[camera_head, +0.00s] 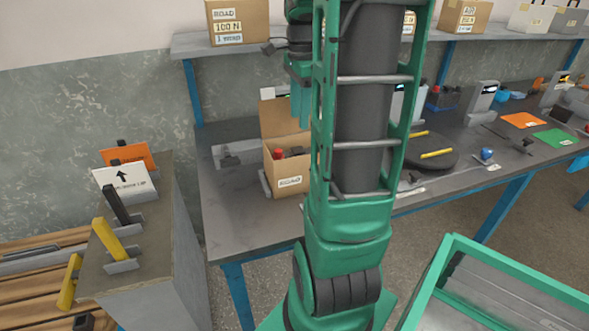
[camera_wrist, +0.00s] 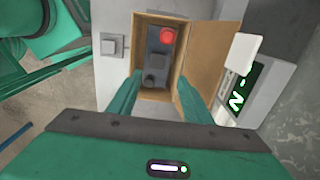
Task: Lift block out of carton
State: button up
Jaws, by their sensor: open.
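The open carton (camera_head: 291,186) stands on the grey bench, left of my arm, with its back flap up. In the wrist view the carton (camera_wrist: 179,18) is seen from above. Inside it lies a dark grey block (camera_wrist: 155,62) with a round red top piece; part of the block (camera_head: 296,152) shows over the rim in the head view. My gripper (camera_wrist: 160,75) is open and empty, with its green fingers apart on either side of the carton's near part. In the head view my gripper (camera_head: 301,105) is above the carton, partly hidden by my arm.
A display device with lit green marks (camera_wrist: 237,87) stands right of the carton in the wrist view. A small grey square piece (camera_wrist: 111,46) is left of it. A shelf (camera_head: 270,44) with boxes runs above the bench. A green-framed cart (camera_head: 447,262) stands front right.

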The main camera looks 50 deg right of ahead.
send_over(297, 149)
jog(key=f, duration=0.5)
jog(key=shift+d+f, duration=0.1)
jog(key=shift+d, duration=0.25)
jog(key=shift+s+a+f, duration=0.1)
jog(key=shift+a+f, duration=0.1)
jog(key=shift+f, duration=1.15)
jog(key=shift+s+a+f, duration=0.1)
jog(key=shift+a+f, duration=0.05)
jog(key=shift+f, duration=1.15)
jog(key=shift+w, duration=0.1)
grip_shut()
jog(key=shift+w+r, duration=0.1)
